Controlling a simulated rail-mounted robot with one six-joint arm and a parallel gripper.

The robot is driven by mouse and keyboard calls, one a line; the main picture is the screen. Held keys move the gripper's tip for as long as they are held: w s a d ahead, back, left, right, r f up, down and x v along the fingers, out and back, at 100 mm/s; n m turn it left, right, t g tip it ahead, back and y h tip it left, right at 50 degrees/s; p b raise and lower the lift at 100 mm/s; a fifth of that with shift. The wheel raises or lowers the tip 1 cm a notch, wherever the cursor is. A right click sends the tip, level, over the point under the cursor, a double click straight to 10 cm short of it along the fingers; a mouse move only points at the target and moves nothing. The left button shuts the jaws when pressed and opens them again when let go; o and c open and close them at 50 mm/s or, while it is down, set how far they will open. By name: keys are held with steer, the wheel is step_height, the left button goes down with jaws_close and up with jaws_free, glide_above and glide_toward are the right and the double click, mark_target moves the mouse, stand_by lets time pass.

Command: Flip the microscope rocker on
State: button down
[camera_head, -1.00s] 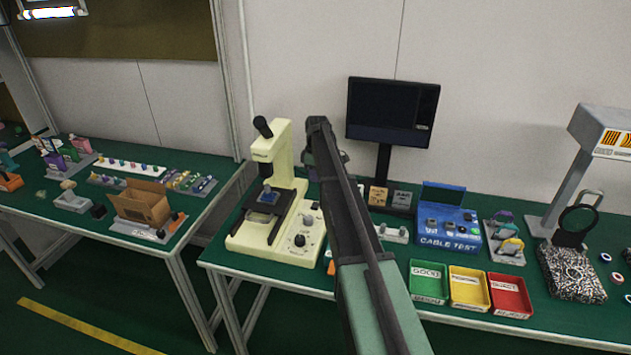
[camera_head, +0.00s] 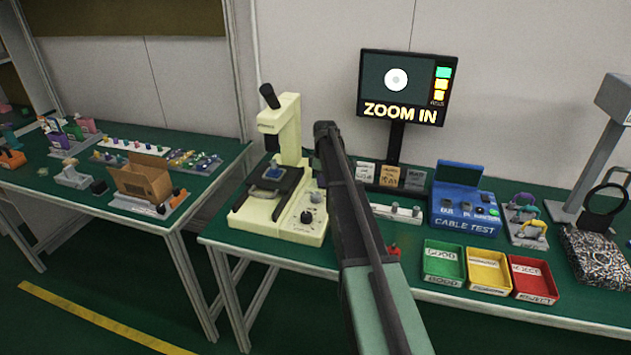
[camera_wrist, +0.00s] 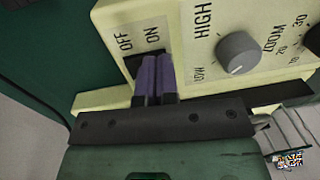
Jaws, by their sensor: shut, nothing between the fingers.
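The cream microscope (camera_head: 288,145) stands on the green bench. In the wrist view its front panel (camera_wrist: 190,70) has OFF and ON labels at the upper left. A dark part of the rocker (camera_wrist: 132,62) shows beside my fingers, under the OFF label; the rest is hidden. My gripper (camera_wrist: 158,62) is shut and empty, its purple fingertips at the rocker, just below the ON label. I cannot tell whether they touch it. The monitor (camera_head: 407,88) behind is lit and reads ZOOM IN. My arm hides the gripper in the head view.
A grey knob (camera_wrist: 238,52) marked LOW and HIGH sits right of my fingers, with a zoom dial beyond. Green (camera_head: 443,280), yellow and red trays and a blue cable tester (camera_head: 464,226) lie right of my arm. A second table stands left, across a gap.

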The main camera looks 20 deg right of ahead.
steer(key=shift+a, duration=0.2)
steer(key=shift+w+d+r+p, duration=0.25)
steer(key=shift+w+d+p, duration=0.1)
steer(key=shift+w+d, duration=0.3)
step_height(320, 180, up, 14)
steer(key=s+a+p, duration=0.1)
steer(key=p, duration=1.3)
steer(key=shift+s, duration=0.15)
steer(key=shift+a, duration=0.1)
